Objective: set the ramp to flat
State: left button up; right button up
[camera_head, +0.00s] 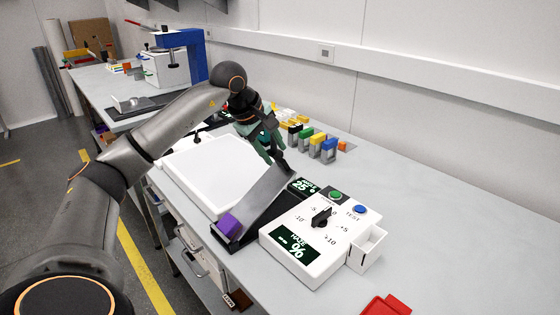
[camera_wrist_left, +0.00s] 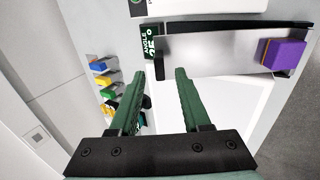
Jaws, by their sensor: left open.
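The ramp (camera_head: 262,192) is a grey plate, tilted, with its upper end toward the back and its low end toward the front left. It also shows in the left wrist view (camera_wrist_left: 212,52). A purple block (camera_head: 230,224) rests at its low end; the wrist view shows it too (camera_wrist_left: 283,53). A dark angle display (camera_head: 302,187) beside the ramp reads 25. My left gripper (camera_head: 279,160) is at the raised end, fingers pointing down toward it.
A white panel box (camera_head: 315,270) with a black knob stands right of the ramp, with green and blue buttons behind. A white light panel (camera_head: 190,165) lies left. Several coloured blocks (camera_head: 315,142) stand behind. A red tray (camera_head: 385,305) is at front right; the bench's right side is clear.

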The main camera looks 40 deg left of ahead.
aim_at(278, 159)
pick_arm(q)
jog(key=shift+x, duration=2.2)
jog(key=shift+c, duration=0.2)
grip_shut()
